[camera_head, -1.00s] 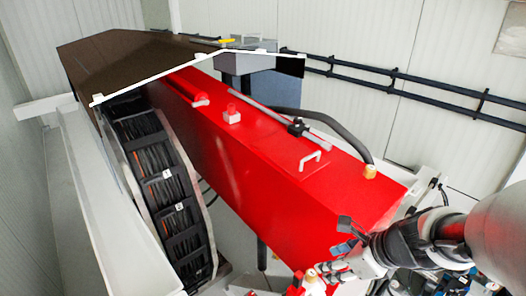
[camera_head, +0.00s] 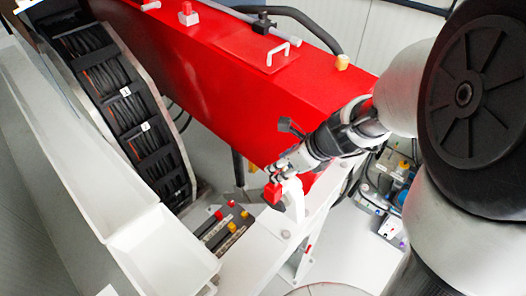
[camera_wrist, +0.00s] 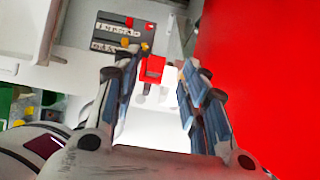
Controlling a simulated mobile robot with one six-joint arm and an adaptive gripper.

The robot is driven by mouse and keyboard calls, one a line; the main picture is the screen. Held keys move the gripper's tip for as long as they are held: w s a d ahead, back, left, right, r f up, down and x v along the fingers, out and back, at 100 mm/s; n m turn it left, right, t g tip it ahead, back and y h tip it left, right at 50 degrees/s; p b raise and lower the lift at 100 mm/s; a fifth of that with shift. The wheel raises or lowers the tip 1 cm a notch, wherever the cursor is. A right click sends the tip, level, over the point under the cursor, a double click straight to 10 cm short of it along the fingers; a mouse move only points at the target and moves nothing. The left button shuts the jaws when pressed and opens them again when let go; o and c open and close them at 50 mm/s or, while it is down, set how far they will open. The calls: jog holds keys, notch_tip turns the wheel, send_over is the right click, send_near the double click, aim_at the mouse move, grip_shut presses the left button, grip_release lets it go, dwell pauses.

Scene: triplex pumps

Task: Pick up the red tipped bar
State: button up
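A dark holder (camera_head: 224,236) on the white frame carries short pale bars with red and yellow tips. A red tip (camera_head: 218,214) shows at its upper left and a yellow tip (camera_head: 232,227) nearby. In the wrist view the dark holder (camera_wrist: 107,43) lies beyond my fingers, with a red-tipped bar (camera_wrist: 130,22) at its far side. My gripper (camera_head: 280,178) is to the right of the holder and above the frame. In the wrist view its fingers (camera_wrist: 157,80) are spread. A red block (camera_wrist: 152,69) shows in the gap, apparently beyond the fingertips; contact cannot be told.
A large red housing (camera_head: 225,75) stands beside my arm, with a white handle (camera_head: 278,53) on top. A white trough (camera_head: 165,250) is left of the holder. A curved black cable chain (camera_head: 125,105) is further left. Coloured fittings (camera_head: 395,185) sit at right.

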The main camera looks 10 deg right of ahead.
aim_at(274, 173)
jog(key=b+x, duration=0.4)
jog(key=x, duration=0.1)
jog(key=shift+s+a+f, duration=0.1)
jog(key=shift+s+f, duration=0.1)
jog(key=shift+s, duration=0.1)
jog(key=shift+r, duration=0.1)
grip_shut()
dwell(0.7)
